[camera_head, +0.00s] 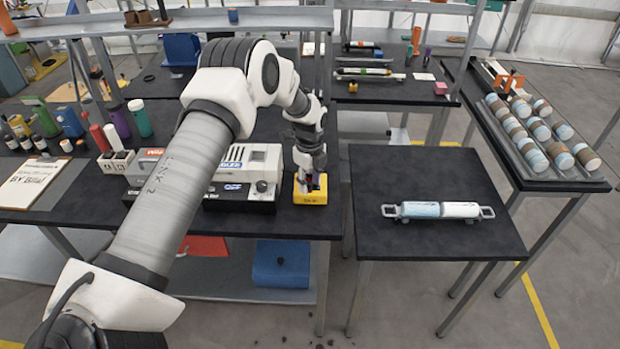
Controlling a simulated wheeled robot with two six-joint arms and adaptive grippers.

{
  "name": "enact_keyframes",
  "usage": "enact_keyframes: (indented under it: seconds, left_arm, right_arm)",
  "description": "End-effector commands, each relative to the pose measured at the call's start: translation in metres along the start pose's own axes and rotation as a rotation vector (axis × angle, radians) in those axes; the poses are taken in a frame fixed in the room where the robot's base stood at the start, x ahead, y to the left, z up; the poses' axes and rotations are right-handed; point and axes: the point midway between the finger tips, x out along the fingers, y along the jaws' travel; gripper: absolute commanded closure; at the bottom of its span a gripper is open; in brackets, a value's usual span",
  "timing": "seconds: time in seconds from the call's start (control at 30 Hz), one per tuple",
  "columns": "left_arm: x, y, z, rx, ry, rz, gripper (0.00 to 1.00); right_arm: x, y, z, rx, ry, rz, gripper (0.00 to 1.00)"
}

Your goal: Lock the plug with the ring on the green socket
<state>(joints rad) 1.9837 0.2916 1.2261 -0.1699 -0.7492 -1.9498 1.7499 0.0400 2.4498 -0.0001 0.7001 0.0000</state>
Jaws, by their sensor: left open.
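My left gripper (311,184) reaches down over a small yellow box (311,197) at the right end of the left table. The gripper is open, with its fingertips close above or at the top of the box. Something small and dark with a reddish tint shows between the fingers, too small to make out. I cannot make out a green socket, a plug or a ring; the gripper and arm may hide them. My right gripper is not in view.
A white and black instrument (244,180) stands just left of the yellow box, partly behind my arm. Bottles and a clipboard (33,182) are further left.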

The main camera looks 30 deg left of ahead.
Motion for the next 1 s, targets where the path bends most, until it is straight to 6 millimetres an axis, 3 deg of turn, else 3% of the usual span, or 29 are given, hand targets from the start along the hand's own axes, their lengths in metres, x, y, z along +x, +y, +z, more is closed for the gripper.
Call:
enact_keyframes:
  seconds: [0.1,0.2,0.23,0.67,1.0]
  left_arm:
    - [0.0,0.0,0.0,0.0,0.0,0.0,0.6]
    - [0.0,0.0,0.0,0.0,0.0,0.0,0.95]
    - [0.0,0.0,0.0,0.0,0.0,0.0,1.0]
    - [0.002,-0.001,-0.002,-0.027,0.0,0.002,1.0]
    - [0.004,-0.01,-0.009,-0.206,-0.001,0.002,1.0]
  right_arm:
    - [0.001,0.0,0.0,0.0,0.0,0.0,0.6]
    - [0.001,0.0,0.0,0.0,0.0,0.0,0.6]
    - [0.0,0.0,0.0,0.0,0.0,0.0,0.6]
    - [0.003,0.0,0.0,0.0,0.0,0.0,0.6]
    - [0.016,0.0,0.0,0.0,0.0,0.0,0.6]
